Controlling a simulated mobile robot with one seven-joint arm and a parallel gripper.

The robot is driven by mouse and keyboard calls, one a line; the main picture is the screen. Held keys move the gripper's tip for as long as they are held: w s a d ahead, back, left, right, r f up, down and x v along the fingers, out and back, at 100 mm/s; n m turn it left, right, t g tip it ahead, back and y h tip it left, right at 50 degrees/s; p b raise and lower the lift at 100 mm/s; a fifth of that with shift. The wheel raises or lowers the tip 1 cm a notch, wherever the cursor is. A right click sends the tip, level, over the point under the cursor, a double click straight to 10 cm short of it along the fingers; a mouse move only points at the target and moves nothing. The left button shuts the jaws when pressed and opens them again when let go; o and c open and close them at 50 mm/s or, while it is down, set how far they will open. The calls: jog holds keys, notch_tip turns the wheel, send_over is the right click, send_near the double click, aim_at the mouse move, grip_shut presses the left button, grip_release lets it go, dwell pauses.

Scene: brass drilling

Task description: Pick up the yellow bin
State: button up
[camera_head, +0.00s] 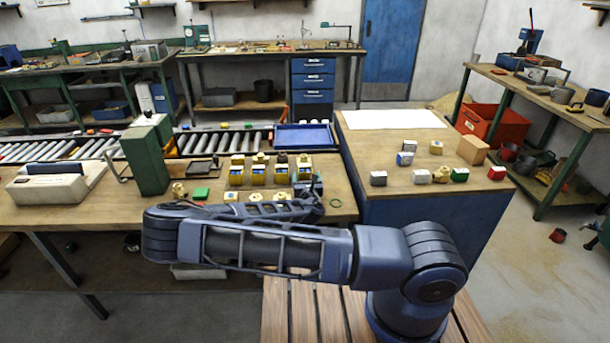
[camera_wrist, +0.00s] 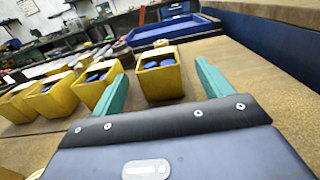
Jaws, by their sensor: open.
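Several yellow bins stand in a row on the wooden bench in the head view. The rightmost yellow bin (camera_head: 304,166) is partly hidden by my wrist. In the wrist view, a yellow bin (camera_wrist: 160,82) with dark blue pieces inside stands upright just beyond and between my fingertips. Another yellow bin (camera_wrist: 92,92) with blue contents stands left of it, beside the left finger. My gripper (camera_wrist: 160,75) is open, its two teal fingers apart, with nothing held. I cannot tell exactly how far the fingertips are from the bin.
A blue tray (camera_head: 302,136) lies behind the bins, next to the roller conveyor (camera_head: 60,150). A green machine (camera_head: 148,158) stands left on the bench. A blue-sided cabinet (camera_head: 415,185) with small blocks on top is to the right.

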aim_at(305, 168)
jog(key=shift+w+a+r, duration=0.1)
jog(key=shift+w+r, duration=0.05)
jog(key=shift+w, duration=1.4)
jog(key=shift+w+a+r, duration=0.1)
jog(key=shift+w, duration=1.45)
jog(key=c, duration=1.1)
